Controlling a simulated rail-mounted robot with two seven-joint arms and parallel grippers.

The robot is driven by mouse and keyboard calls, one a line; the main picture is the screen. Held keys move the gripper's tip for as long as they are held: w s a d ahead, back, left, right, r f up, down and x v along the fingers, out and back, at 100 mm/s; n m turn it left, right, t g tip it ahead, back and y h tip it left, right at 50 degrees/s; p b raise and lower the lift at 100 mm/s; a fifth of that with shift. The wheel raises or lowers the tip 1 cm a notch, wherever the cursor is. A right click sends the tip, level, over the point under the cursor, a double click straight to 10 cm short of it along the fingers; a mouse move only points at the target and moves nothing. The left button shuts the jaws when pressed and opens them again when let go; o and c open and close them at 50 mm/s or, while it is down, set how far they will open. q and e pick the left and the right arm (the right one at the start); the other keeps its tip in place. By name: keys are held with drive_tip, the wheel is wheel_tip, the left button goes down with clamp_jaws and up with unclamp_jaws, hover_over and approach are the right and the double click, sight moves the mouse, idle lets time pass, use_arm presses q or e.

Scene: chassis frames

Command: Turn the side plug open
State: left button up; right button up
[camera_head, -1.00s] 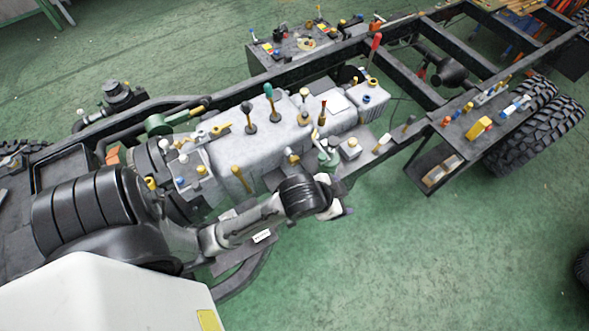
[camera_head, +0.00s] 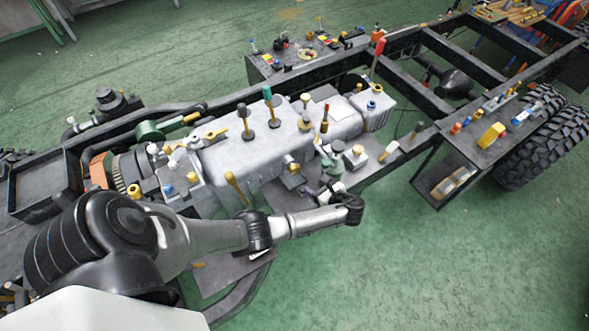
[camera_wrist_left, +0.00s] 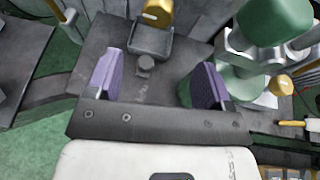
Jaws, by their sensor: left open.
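My left gripper (camera_head: 316,190) is at the near side of the grey gearbox (camera_head: 255,150), its arm reaching in from the left. In the left wrist view the two purple-padded fingers (camera_wrist_left: 157,80) are spread apart with nothing held between them. A yellow-capped plug (camera_wrist_left: 157,12) on a grey block stands just beyond the fingertips, roughly centred between them and cut by the top edge. It appears to be the yellow plug on the gearbox side (camera_head: 293,167). I cannot tell for sure that this is the side plug. My right gripper is not in view.
A green cylindrical part (camera_wrist_left: 274,20) stands close to the right finger. Several upright levers (camera_head: 268,105) rise from the gearbox top. The green floor (camera_head: 420,270) on the near side is clear.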

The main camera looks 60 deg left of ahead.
sight(297, 171)
use_arm(q)
drive_tip(key=a+f+m, duration=0.1)
drive_tip(key=a, duration=0.2)
drive_tip(key=s+a+f+m+b, duration=0.1)
drive_tip(key=a+f, duration=0.1)
drive_tip(key=a, duration=0.2)
drive_tip(key=a+f+m+b, duration=0.1)
drive_tip(key=a, duration=0.3)
drive_tip(key=shift+s+a+f+m, duration=0.2)
drive_tip(key=shift+s+f+m, duration=0.05)
drive_tip(key=shift+s+m, duration=0.1)
drive_tip(key=shift+s+a+f, duration=0.1)
drive_tip(key=shift+a+f, duration=0.05)
drive_tip(key=shift+a, duration=0.5)
drive_tip(key=shift+c, duration=0.2)
drive_tip(key=c, duration=0.9)
